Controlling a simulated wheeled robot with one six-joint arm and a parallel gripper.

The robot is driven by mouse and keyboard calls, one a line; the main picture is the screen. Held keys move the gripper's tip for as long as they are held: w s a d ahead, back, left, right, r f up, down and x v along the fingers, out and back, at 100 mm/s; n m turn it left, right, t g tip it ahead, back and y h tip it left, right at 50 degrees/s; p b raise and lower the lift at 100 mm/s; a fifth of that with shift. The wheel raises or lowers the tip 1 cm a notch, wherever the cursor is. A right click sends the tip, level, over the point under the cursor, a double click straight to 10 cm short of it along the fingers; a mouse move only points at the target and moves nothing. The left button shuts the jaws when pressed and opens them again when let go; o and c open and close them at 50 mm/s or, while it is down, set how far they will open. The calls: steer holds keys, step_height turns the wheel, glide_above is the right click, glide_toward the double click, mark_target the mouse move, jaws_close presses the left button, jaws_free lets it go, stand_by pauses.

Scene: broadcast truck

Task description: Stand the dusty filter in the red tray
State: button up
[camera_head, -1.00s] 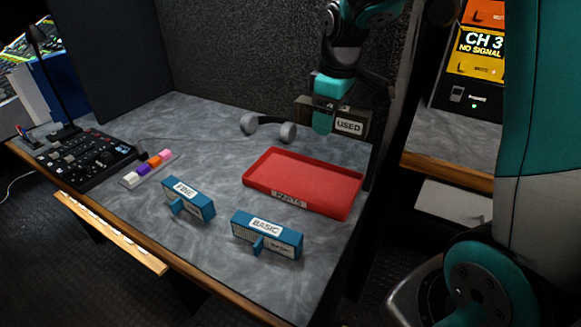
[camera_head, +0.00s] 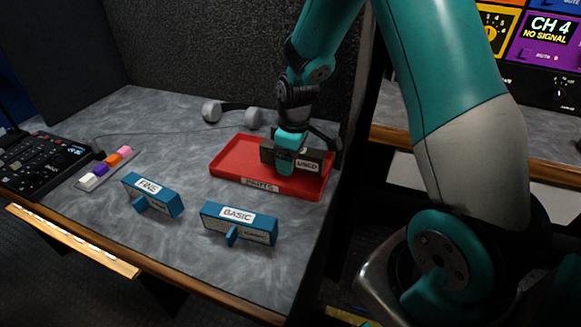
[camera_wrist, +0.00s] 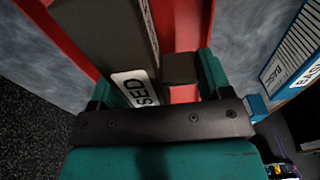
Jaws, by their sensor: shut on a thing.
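The dusty filter is a dark grey-brown block with a white USED label (camera_head: 309,166). My gripper (camera_head: 286,160) is shut on it and holds it upright, in or just over the right part of the red tray (camera_head: 232,160). I cannot tell whether its underside touches the tray floor. In the wrist view the filter (camera_wrist: 105,35) is between my gripper's teal fingers (camera_wrist: 155,82), with the tray's red floor and wall (camera_wrist: 62,30) around it. The tray's front wall carries a PARTS label.
Blue filters marked FINE (camera_head: 152,194) and BASIC (camera_head: 240,222) stand in front of the tray. Headphones (camera_head: 232,115) lie behind it, near the dark padded wall. A control panel (camera_head: 40,165) and a strip of coloured keys (camera_head: 104,168) are at left.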

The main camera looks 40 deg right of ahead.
steer(key=shift+f, duration=1.5)
steer(key=shift+f, duration=0.15)
steer(key=o, duration=0.7)
